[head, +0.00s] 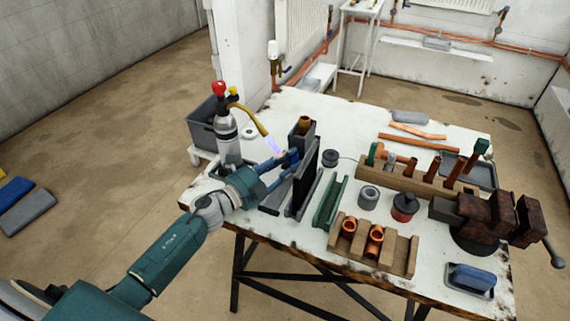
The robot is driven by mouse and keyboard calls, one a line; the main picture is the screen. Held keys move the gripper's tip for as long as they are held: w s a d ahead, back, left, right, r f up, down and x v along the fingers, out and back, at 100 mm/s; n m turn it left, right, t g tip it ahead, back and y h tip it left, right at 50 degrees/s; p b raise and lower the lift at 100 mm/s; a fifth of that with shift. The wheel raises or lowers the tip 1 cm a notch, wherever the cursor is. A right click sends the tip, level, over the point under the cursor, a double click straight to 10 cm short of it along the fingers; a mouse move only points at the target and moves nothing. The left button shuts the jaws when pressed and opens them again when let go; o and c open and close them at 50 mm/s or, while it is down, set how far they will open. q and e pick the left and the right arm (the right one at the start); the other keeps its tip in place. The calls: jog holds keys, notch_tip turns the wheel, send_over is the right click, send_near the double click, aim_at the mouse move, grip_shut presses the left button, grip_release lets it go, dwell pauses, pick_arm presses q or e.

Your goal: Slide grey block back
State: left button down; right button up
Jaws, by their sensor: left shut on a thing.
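A grey block (296,141) with a short copper piece in its top stands at the left part of the workbench (340,110), behind a dark upright plate (303,178). My left gripper (291,157) reaches in from the left, its blue fingers shut at the near side of the grey block. The fingers partly cover the block's lower part, so the exact contact is hard to see. My right gripper is not in view.
A torch bottle (227,137) with a lit nozzle stands close behind my left wrist. Right of the plate are a green channel (330,203), a wooden rack (415,187), a copper-fitting holder (372,247) and a rusty vise (487,215). The bench's back left is clear.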

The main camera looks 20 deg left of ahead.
pick_arm(q)
jog(key=shift+w+a+r, duration=0.15)
jog(key=shift+r, duration=0.2)
jog(key=c, duration=1.6)
grip_release()
jog(key=shift+o, duration=0.4)
jog(key=shift+f, duration=0.1)
jog(key=shift+s+a+f, duration=0.15)
jog(key=shift+s, duration=0.35)
jog(key=v, duration=1.1)
jog(key=shift+s+r, duration=0.1)
jog(key=shift+r, duration=0.15)
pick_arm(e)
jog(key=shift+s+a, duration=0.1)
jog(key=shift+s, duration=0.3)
